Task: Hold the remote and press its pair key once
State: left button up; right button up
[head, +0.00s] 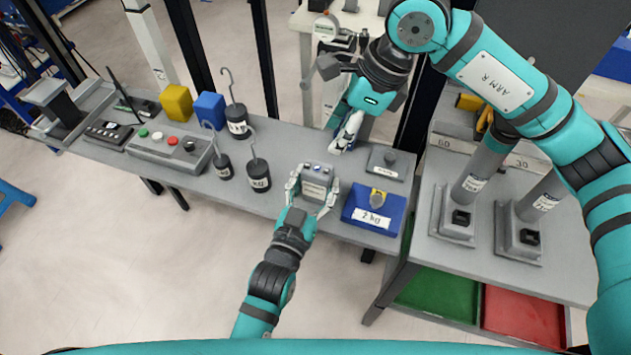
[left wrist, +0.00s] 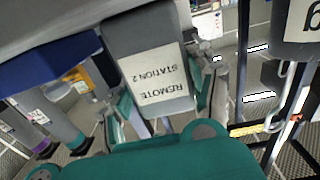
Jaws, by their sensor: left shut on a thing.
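The remote (head: 317,179) is a grey box with a white label and small buttons along its top end. In the left wrist view, the label on the remote (left wrist: 152,40) reads "REMOTE STATION 2". My left gripper (head: 312,190) is shut on the remote, one finger on each side, over the front part of the bench. My right gripper (head: 342,141) points down beyond the remote and to its right, apart from it. Its fingers look closed together with nothing between them. The individual key markings are too small to read.
The grey bench (head: 283,208) carries several hooked weights (head: 258,177), a button panel (head: 171,146), a yellow block (head: 176,102) and a blue block (head: 209,107). A blue 2 kg box (head: 357,200) and a small grey plate device (head: 384,163) stand right of the remote.

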grip_shut()
dwell(1.2)
